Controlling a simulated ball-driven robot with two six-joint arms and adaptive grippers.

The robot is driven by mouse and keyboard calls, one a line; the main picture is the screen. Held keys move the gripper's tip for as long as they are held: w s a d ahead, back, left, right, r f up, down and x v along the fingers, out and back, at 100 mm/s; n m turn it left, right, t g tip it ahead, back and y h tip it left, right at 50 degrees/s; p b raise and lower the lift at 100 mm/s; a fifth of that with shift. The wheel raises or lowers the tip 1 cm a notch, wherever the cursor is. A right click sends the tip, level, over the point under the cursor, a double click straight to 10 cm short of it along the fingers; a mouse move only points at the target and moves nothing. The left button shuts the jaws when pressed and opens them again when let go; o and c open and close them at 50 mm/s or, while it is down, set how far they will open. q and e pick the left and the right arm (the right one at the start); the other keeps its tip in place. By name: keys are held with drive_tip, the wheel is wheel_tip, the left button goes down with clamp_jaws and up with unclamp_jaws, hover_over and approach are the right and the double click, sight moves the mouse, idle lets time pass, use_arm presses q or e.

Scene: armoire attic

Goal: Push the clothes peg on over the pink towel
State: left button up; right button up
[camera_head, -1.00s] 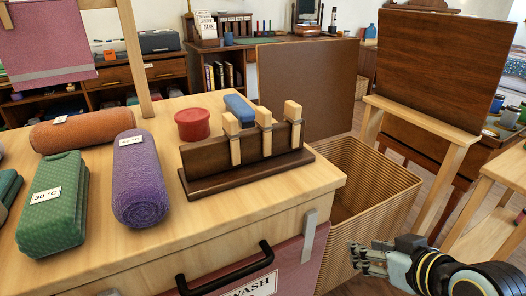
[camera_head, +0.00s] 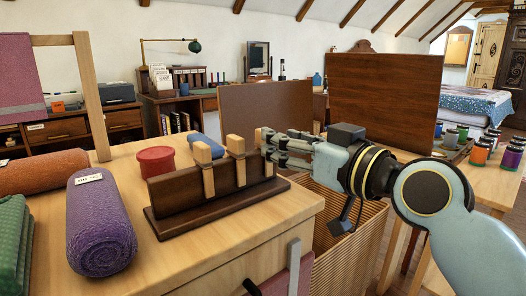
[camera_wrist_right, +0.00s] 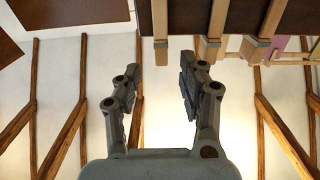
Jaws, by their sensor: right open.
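Three light wooden clothes pegs sit on a dark wooden rack (camera_head: 185,192) on the table: the left peg (camera_head: 204,165), the middle peg (camera_head: 236,158) and the right peg, partly hidden by my right gripper (camera_head: 272,146). That gripper is open and level at the rack's right end. In the right wrist view a peg (camera_wrist_right: 160,28) points into the gap between the open fingertips (camera_wrist_right: 158,70), with space on both sides. The pink towel (camera_head: 22,65) hangs from a wooden frame at the far left, away from the gripper. My left gripper is out of view.
A purple rolled towel (camera_head: 100,225), an orange roll (camera_head: 42,172) and a green towel (camera_head: 14,240) lie on the left of the table. A red round tin (camera_head: 156,160) and a blue roll (camera_head: 207,144) stand behind the rack. A wicker basket (camera_head: 350,250) is below right.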

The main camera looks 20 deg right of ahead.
drive_tip(key=x, duration=0.3)
drive_tip(key=b+x, duration=0.1)
drive_tip(key=x, duration=0.1)
drive_tip(key=shift+w+a+f, duration=0.2)
drive_tip(key=shift+w+f, duration=0.05)
drive_tip(key=shift+w, duration=0.05)
clamp_jaws()
